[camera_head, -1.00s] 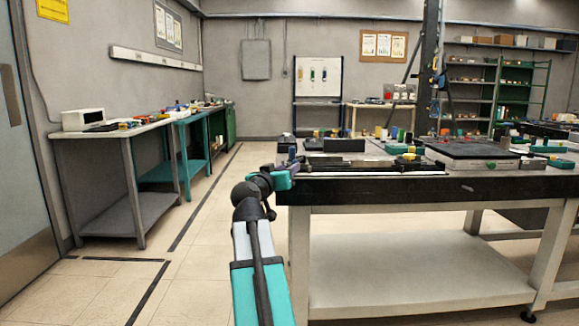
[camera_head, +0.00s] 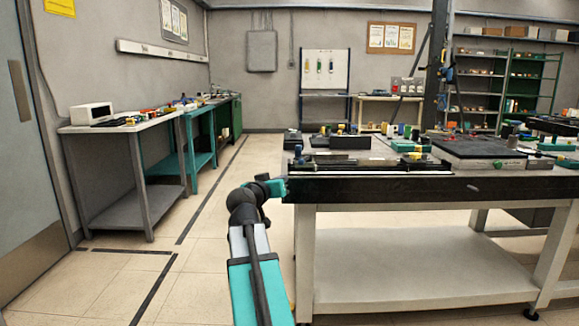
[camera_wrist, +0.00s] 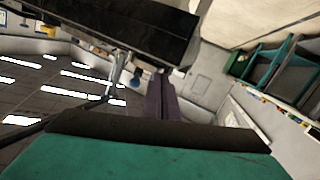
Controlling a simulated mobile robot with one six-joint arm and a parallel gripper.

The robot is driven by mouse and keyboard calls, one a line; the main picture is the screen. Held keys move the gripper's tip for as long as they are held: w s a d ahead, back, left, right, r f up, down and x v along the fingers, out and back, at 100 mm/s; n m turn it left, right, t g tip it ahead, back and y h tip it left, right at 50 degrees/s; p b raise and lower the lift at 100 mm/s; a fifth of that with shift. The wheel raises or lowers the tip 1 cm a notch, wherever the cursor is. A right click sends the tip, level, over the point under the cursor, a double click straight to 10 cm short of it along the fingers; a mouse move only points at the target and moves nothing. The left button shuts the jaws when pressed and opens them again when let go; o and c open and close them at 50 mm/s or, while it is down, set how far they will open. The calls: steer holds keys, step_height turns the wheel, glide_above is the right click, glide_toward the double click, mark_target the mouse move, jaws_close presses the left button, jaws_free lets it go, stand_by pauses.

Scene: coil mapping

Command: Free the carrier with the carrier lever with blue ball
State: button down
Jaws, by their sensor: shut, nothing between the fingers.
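A small blue knob (camera_head: 298,151), perhaps the blue ball of the carrier lever, stands at the left end of a long flat fixture (camera_head: 380,166) on the dark-topped table. It is too small for me to see the lever or how the carrier is held. My gripper's teal end (camera_head: 273,187) is at the table's left front corner, beside its edge and below the fixture. The fingers do not show clearly there. In the wrist view my gripper's dark fingers (camera_wrist: 159,78) are together and empty, near the dark table edge (camera_wrist: 130,25).
The table's black front edge (camera_head: 400,187) runs right from my gripper. Blocks and a dark plate (camera_head: 475,147) stand on the top. A grey bench (camera_head: 120,128) and a teal bench (camera_head: 195,120) line the left wall. The floor between is clear.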

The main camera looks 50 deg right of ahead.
steer(key=w+a+f+n+y+p, duration=0.2)
steer(key=w+a+f+y+p, duration=0.1)
steer(key=w+a+f+p, duration=0.3)
steer(key=w+a+f+n+y+p, duration=0.2)
steer(key=w+a+f+y+p, duration=0.1)
steer(key=a+f+p, duration=0.5)
steer(key=s+a+f+n+g+y+p, duration=0.2)
steer(key=a+f+n+y+p, duration=0.15)
steer(key=a+f+p, duration=1)
steer(key=s+a+f+n+g+y+p, duration=0.15)
steer(key=s+a+p, duration=0.3)
steer(key=a, duration=0.45)
steer(key=s+a+f+n+g+y+p, duration=0.1)
steer(key=s+a+f+g+y+p, duration=0.2)
steer(key=s+a, duration=0.4)
steer(key=s+a+r+n+g+y+p, duration=0.2)
steer(key=s+a+r+g+p, duration=0.1)
steer(key=s+a+p, duration=0.9)
steer(key=s+a, duration=0.3)
steer(key=s, duration=0.3)
steer(key=shift+s+r, duration=0.25)
steer(key=shift+s, duration=0.15)
steer(key=shift+s, duration=0.1)
